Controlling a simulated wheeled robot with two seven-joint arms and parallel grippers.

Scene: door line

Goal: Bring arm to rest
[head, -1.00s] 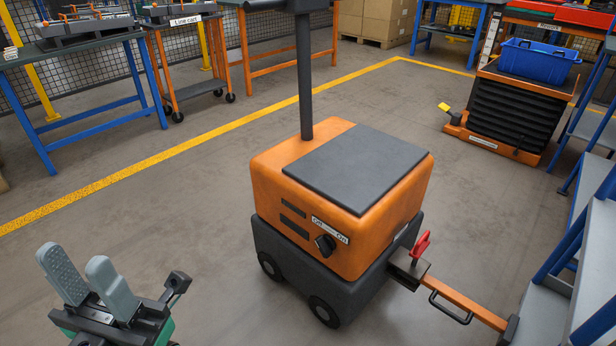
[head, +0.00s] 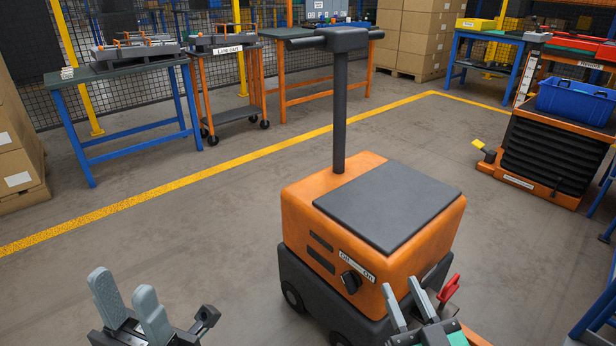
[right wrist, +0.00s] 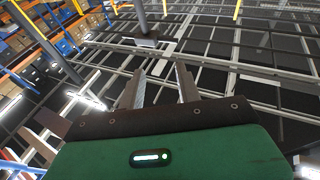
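My right gripper (head: 401,284) shows at the lower right of the head view, in front of the orange cart's lower right side. Its two grey fingers point up and stand apart. The right wrist view shows the same fingers (right wrist: 160,75) apart with nothing between them, facing the ceiling. My left gripper (head: 123,282) is at the lower left of the head view, fingers up, with a gap and nothing between them. Most of both arms is out of view.
An orange cart (head: 318,215) with a dark top, upright handle (head: 340,110) and Off/On knob (head: 350,282) stands ahead. A red lever (head: 449,288) is close beside my right gripper. A blue bench (head: 130,150) and line cart (head: 228,115) stand behind. Floor at left is clear.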

